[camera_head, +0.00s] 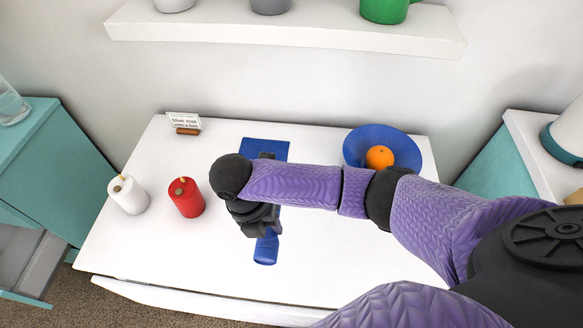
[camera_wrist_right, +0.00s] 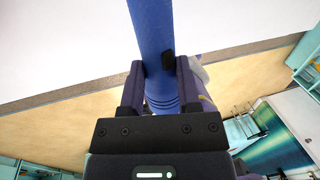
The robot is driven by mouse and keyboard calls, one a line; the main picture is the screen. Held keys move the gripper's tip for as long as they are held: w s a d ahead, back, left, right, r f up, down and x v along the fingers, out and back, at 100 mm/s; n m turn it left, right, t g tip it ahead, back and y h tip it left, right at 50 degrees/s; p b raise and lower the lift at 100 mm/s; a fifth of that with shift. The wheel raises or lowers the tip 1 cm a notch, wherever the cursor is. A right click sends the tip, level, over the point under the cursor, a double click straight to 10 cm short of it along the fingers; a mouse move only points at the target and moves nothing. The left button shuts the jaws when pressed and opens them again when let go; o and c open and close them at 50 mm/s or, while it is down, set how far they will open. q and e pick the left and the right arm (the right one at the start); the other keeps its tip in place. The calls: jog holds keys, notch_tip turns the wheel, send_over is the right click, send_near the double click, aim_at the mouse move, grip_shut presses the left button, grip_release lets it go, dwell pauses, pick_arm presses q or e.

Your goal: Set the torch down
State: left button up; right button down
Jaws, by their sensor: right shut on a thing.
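The blue torch (camera_head: 266,250) shows in part below my right gripper (camera_head: 262,225) in the head view; the hand and forearm hide the rest. In the right wrist view the torch (camera_wrist_right: 152,28) is a long blue cylinder with a small black patch. It runs between the two dark fingers of my right gripper (camera_wrist_right: 160,68), which is shut on it. I cannot tell whether the torch touches the white tabletop (camera_head: 330,270). My left gripper is not in view.
A flat blue mat (camera_head: 268,147) lies behind my arm. A white candle (camera_head: 128,195) and a red candle (camera_head: 186,198) stand to the left. A small sign (camera_head: 185,122) is at the back. A blue bowl (camera_head: 360,138) with an orange (camera_head: 380,157) is back right. The front is clear.

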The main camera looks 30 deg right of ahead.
jog(key=b+x, duration=0.1)
jog(key=x, duration=0.2)
jog(key=a+b+x, duration=0.1)
jog(key=b+x, duration=0.1)
jog(key=x, duration=0.1)
jog(key=a+b+x, duration=0.1)
jog(key=b+x, duration=0.1)
jog(key=x, duration=0.1)
jog(key=shift+w+d+f, duration=0.1)
jog(key=shift+w+f, duration=0.15)
jog(key=shift+f, duration=0.5)
jog(key=shift+c, duration=1.6)
grip_release()
jog(key=p+v, duration=0.4)
jog(key=v, duration=0.8)
jog(key=shift+p, duration=0.35)
